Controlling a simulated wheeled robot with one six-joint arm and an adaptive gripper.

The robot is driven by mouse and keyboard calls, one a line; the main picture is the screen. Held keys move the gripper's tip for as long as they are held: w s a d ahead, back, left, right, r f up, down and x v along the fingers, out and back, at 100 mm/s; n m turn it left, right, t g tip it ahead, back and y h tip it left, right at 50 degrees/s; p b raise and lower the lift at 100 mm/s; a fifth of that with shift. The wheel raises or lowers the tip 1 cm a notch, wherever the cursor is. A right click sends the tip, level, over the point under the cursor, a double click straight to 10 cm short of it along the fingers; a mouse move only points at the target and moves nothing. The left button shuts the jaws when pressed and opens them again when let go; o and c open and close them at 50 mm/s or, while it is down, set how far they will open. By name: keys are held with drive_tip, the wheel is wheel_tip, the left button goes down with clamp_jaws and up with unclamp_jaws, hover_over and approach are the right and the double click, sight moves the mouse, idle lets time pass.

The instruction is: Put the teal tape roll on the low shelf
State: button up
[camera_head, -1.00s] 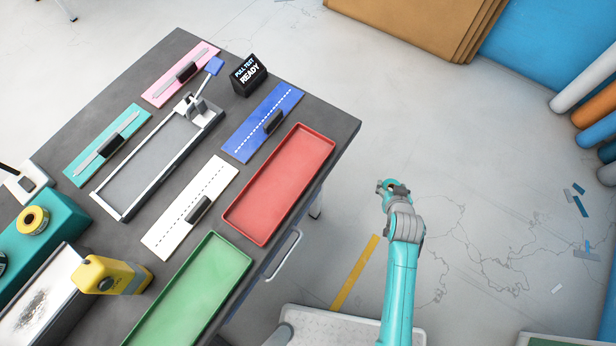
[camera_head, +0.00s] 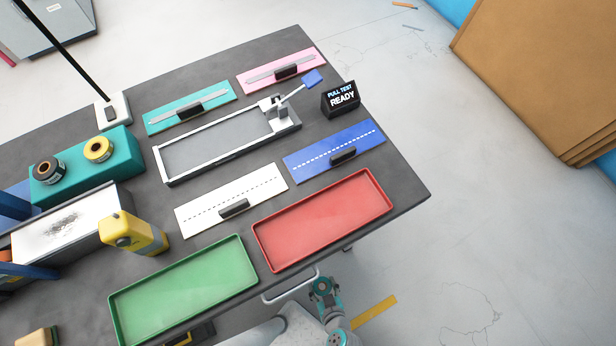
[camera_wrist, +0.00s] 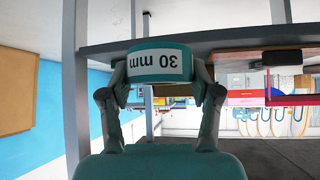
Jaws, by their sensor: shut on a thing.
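The teal tape roll (camera_wrist: 160,64) is between the fingers of my gripper (camera_wrist: 160,90) in the wrist view. It has a white label reading "30 mm", shown upside down. My gripper is shut on it, with one finger on each side. In the head view my gripper (camera_head: 324,290) is low in the picture, just off the front edge of the workbench, below the red tray; the roll is small and hard to make out there. I cannot make out the low shelf for certain in either view.
The grey workbench (camera_head: 400,170) carries a red tray (camera_head: 325,222), a green tray (camera_head: 185,290), several coloured boards, a yellow tool (camera_head: 135,232) and a "PULL TEST READY" box (camera_head: 341,99). Stacked brown sheets (camera_head: 540,80) stand at upper right. Floor right of the bench is open.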

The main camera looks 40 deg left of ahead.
drive_tip(key=w+a, duration=0.3)
drive_tip(key=a, duration=0.2)
drive_tip(key=w+a, duration=0.3)
drive_tip(key=a, duration=0.1)
drive_tip(key=w+a, duration=0.3)
drive_tip(key=a, duration=0.2)
drive_tip(key=shift+w+a+f, duration=0.1)
drive_tip(key=shift+a, duration=0.25)
drive_tip(key=shift+w+a+f, duration=0.1)
drive_tip(key=shift+f, duration=1.7)
drive_tip(key=shift+f, duration=0.1)
drive_tip(key=o, duration=1.3)
drive_tip(key=v, duration=1.2)
